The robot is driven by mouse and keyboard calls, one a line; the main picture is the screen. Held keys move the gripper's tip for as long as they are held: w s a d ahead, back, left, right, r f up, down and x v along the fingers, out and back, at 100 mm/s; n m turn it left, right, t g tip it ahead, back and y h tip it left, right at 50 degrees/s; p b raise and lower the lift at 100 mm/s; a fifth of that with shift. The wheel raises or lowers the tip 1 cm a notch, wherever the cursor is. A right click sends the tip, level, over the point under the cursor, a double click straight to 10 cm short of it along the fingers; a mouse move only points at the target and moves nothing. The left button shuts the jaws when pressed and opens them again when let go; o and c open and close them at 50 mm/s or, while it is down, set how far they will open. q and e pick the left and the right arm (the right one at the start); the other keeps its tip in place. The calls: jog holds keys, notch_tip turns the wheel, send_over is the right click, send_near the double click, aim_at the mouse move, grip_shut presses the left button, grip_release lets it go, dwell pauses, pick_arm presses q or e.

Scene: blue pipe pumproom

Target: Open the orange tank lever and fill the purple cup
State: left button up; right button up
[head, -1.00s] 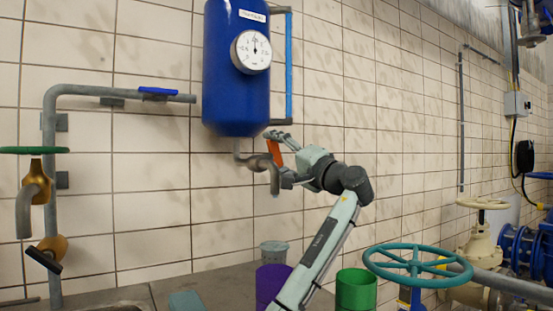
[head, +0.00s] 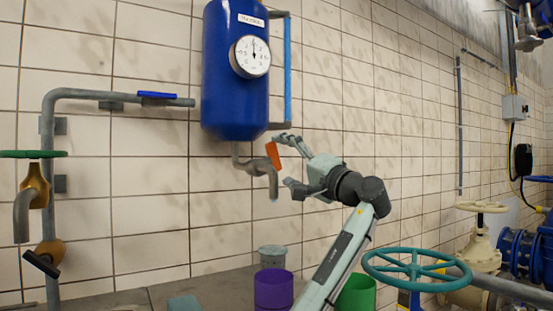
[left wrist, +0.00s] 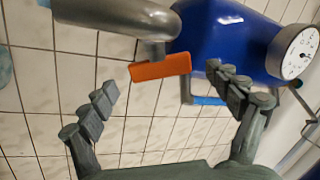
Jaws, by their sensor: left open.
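The orange lever (head: 273,155) sits on the grey spout (head: 258,168) below the blue tank (head: 228,85) and hangs tilted. In the left wrist view the lever (left wrist: 160,67) shows between and beyond the fingertips, with the spout above it. My left gripper (head: 287,163) is open and just right of the lever, with one finger above and one below; it looks empty. In the left wrist view both fingers of the gripper (left wrist: 160,82) are spread. The purple cup (head: 273,290) stands on the counter, below the spout in the picture. Its inside is hidden. My right gripper is not in view.
A grey cup (head: 272,256) stands behind the purple one, and a green cup (head: 357,293) is to the right behind my left arm. A teal handwheel (head: 417,269) is at front right. A pipe with a blue lever (head: 157,95) and taps is at left.

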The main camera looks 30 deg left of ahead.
pick_arm(q)
jog(key=v, duration=0.8)
jog(key=shift+d, duration=0.2)
jog(key=shift+s, duration=0.1)
dwell(4.7)
